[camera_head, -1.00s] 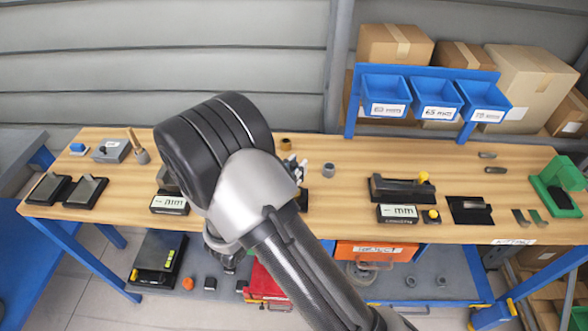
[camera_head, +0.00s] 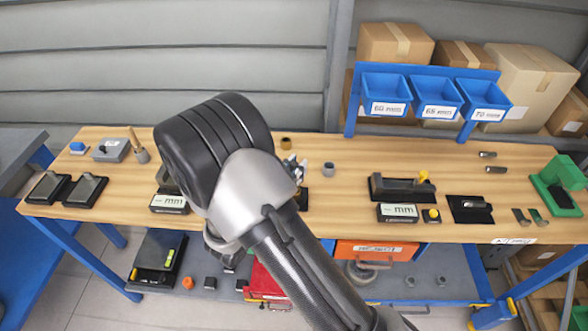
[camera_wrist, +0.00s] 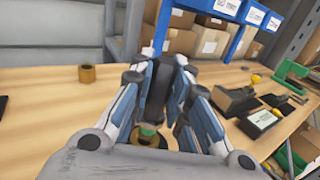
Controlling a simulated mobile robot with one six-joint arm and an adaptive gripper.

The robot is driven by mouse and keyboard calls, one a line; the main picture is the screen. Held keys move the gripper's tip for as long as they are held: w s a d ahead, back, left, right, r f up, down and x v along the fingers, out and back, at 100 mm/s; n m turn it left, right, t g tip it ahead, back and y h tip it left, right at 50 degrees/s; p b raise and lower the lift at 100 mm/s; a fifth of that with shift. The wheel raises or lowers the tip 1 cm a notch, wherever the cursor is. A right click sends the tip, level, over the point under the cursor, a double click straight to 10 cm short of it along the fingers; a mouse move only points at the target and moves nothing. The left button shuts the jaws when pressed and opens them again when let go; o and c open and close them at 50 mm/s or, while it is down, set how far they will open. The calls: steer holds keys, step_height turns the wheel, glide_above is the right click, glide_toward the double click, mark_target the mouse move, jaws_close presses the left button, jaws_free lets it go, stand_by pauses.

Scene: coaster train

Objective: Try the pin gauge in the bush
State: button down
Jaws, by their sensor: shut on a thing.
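In the wrist view my gripper (camera_wrist: 163,112) is shut on a dark, upright cylinder, the pin gauge (camera_wrist: 157,92). A green band shows at the gauge's lower end. Just below it is a brass-coloured ring, the bush (camera_wrist: 152,142), partly hidden by the fingers and the gripper body. The green end overlaps the ring in this view; I cannot tell whether it has entered the hole. In the head view my arm covers most of the gripper (camera_head: 296,170) and hides the gauge and this bush.
Another brass bush (camera_wrist: 87,73) stands apart on the left of the wooden bench; it also shows in the head view (camera_head: 285,143). A grey ring (camera_head: 328,170) stands right of my gripper. Digital displays (camera_head: 398,212) sit near the front edge. Blue bins (camera_head: 437,97) stand behind.

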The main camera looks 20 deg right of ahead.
steer(key=shift+f+b, duration=0.5)
steer(key=shift+f, duration=0.2)
stand_by(1.1)
steer(key=c, duration=1.4)
jaws_free()
steer(key=shift+c, duration=0.2)
steer(key=v, duration=1.2)
steer(key=s+d+r+m+g+y, duration=0.1)
steer(key=s+d+r+m+g, duration=0.35)
steer(key=d+m+g, duration=0.2)
steer(key=s+d+r+m+g+y, duration=0.1)
steer(key=s+d+r+m+g, duration=0.2)
steer(key=s+d+m+g, duration=0.3)
steer(key=s+a+r+m+t+y, duration=0.3)
steer(key=s+r+m+t+y, duration=0.2)
steer(key=m, duration=0.9)
steer(key=s+r+y, duration=0.2)
steer(key=s+y, duration=0.2)
steer(key=y, duration=0.2)
steer(key=shift+a, duration=0.25)
